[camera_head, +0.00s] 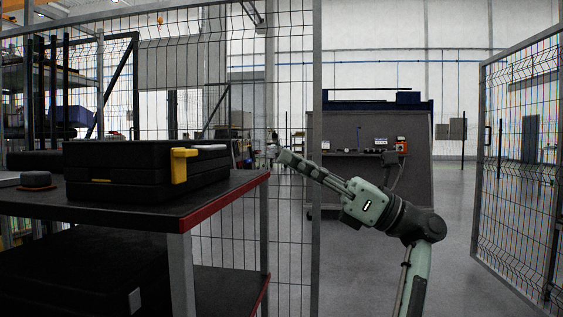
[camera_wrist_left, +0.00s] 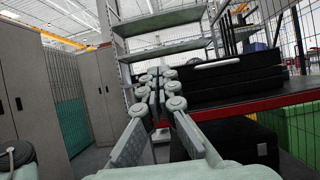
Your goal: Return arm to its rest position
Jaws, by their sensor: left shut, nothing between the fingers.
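One pale green arm of mine shows in the head view, bent at a dark elbow joint and reaching leftward. Its left gripper (camera_head: 273,143) is at the far end, near the mesh fence post and beyond the corner of the red-edged shelf. In the left wrist view the fingers of the left gripper (camera_wrist_left: 153,78) are drawn together with nothing held between them. The red-edged shelf and black case are to the right of the fingers there. My right gripper is in neither view.
A black case (camera_head: 120,170) with a yellow latch lies on the red-edged shelf (camera_head: 222,199) at left. Mesh fence panels (camera_head: 520,160) stand left and right. A dark workbench panel (camera_head: 350,185) stands behind the arm. Grey cabinets (camera_wrist_left: 95,90) stand left in the wrist view. Open floor (camera_head: 455,215) lies right.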

